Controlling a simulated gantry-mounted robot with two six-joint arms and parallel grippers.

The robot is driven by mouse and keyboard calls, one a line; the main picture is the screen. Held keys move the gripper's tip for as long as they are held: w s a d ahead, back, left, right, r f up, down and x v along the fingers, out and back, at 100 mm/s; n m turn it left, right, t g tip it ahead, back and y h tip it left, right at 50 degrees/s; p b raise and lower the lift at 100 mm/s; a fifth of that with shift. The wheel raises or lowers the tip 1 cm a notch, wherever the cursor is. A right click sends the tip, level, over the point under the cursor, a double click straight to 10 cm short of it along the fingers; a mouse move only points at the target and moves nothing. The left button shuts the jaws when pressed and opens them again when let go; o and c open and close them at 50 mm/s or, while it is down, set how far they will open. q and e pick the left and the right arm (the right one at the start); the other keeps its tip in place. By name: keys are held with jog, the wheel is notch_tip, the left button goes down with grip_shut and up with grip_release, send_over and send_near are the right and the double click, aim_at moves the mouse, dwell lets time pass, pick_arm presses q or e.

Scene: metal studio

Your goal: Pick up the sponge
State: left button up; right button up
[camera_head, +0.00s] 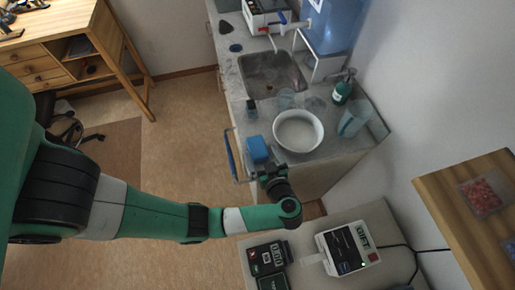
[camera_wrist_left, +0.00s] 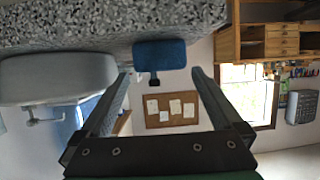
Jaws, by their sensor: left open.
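The blue sponge (camera_head: 257,149) sits on the near left part of the grey counter, left of the white bowl. In the wrist view, which looks upside down, the blue sponge (camera_wrist_left: 160,53) lies against the speckled counter, ahead of my fingertips and between their lines. My left gripper (camera_head: 264,173) is just on the near side of the sponge in the head view. In the wrist view its two fingers (camera_wrist_left: 160,75) are spread with nothing held between them. My right gripper is not in view.
The white bowl (camera_head: 298,131) stands close to the right of the sponge. A blue handle bar (camera_head: 230,155) is at the counter's left edge.

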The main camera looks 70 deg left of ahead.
aim_at(257, 146)
pick_arm(q)
jog(key=b+x, duration=0.1)
jog(key=x, duration=0.3)
jog(key=shift+s+a+f, duration=0.1)
jog(key=shift+s+a, duration=0.1)
jog(key=shift+a, duration=0.4)
jog(key=shift+w, duration=0.1)
jog(key=c, duration=1.2)
jog(key=shift+c, duration=0.2)
jog(key=r+p, duration=0.1)
jog(key=r, duration=0.1)
jog(key=s+d+r+p, duration=0.1)
jog(key=r, duration=0.1)
jog(key=r+p, duration=0.1)
jog(key=r, duration=0.1)
jog(key=shift+s+d+r+p, duration=0.25)
jog(key=shift+s+d+p, duration=0.05)
jog(key=shift+d+p, duration=0.1)
jog(key=s+d+r+p, duration=0.6)
jog(key=s+p, duration=0.3)
jog(key=p, duration=0.4)
jog(key=shift+p+v, duration=0.3)
jog(key=shift+v, duration=0.55)
